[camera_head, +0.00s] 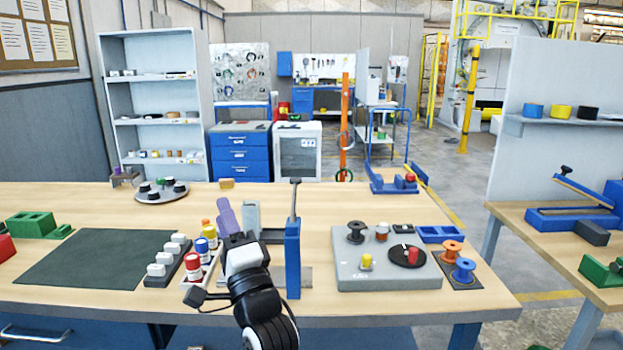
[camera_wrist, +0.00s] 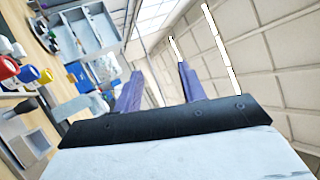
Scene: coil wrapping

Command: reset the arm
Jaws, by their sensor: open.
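My gripper (camera_head: 226,215) stands above the front middle of the wooden workbench in the head view, its purple fingers pointing up. In the wrist view its two purple fingers (camera_wrist: 158,85) are spread apart with nothing between them. The gripper is open and empty. In the head view it is just left of the blue upright lever press (camera_head: 292,258) and behind my black wrist. Part of the press base is hidden behind my arm.
Close by my arm are a rack of coloured bottles (camera_head: 192,267) and a rack of white-capped pieces (camera_head: 157,270). A grey winding station (camera_head: 385,272) with a black disc stands to the right. A dark green mat (camera_head: 85,258) lies bare at left.

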